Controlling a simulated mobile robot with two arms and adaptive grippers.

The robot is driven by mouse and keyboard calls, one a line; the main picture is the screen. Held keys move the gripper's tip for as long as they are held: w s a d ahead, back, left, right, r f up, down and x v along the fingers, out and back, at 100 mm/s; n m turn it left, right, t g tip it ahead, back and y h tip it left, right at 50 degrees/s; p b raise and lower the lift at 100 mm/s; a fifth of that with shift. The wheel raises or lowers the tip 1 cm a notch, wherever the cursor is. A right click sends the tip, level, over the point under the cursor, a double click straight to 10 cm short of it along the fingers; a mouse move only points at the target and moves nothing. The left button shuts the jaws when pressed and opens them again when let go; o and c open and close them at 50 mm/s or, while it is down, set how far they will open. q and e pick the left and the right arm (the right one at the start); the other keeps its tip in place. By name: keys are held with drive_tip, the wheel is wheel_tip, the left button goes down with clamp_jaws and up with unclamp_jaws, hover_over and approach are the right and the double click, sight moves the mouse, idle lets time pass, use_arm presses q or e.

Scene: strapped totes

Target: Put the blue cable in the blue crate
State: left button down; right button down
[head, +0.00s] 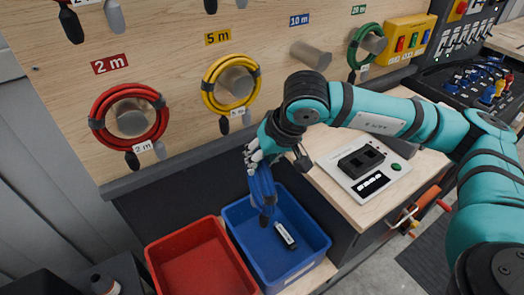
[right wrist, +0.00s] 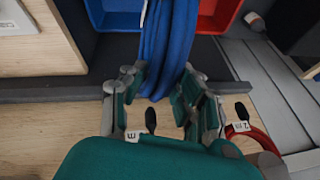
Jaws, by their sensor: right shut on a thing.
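My right gripper (head: 257,164) is shut on the coiled blue cable (head: 262,188), which hangs from the fingers. In the head view the cable's lower end and dark plug overlap the blue crate (head: 312,238), over its back left part; I cannot tell exactly how far down it reaches. In the right wrist view the blue cable (right wrist: 168,45) passes between the two fingers (right wrist: 160,88), and part of the blue crate (right wrist: 118,14) shows behind it. A small black-and-white item (head: 285,236) lies in the blue crate. My left gripper is not in view.
A red crate (head: 200,270) stands left of the blue one. A wooden board holds a red cable (head: 101,127), a yellow cable (head: 208,88) and a green cable (head: 354,47) on pegs; one peg (head: 311,55) is bare. A bench with a device (head: 362,165) is at right.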

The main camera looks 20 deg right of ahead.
drive_tip(key=w+d+f+n+b, duration=0.1)
drive_tip(key=d+f+b, duration=0.1)
drive_tip(key=f, duration=1.1)
drive_tip(key=w+d+f+n+b, duration=0.1)
drive_tip(key=f+b, duration=0.4)
drive_tip(key=f, duration=0.8)
drive_tip(key=shift+w+d+f+y, duration=0.15)
drive_tip(key=shift+w+d+y, duration=0.25)
drive_tip(key=shift+w, duration=0.1)
drive_tip(key=shift+f+b, duration=2.25)
drive_tip(key=shift+b, duration=0.15)
idle(0.9)
drive_tip(key=c, duration=0.9)
unclamp_jaws()
drive_tip(key=shift+s+a, duration=0.1)
drive_tip(key=v, duration=1.2)
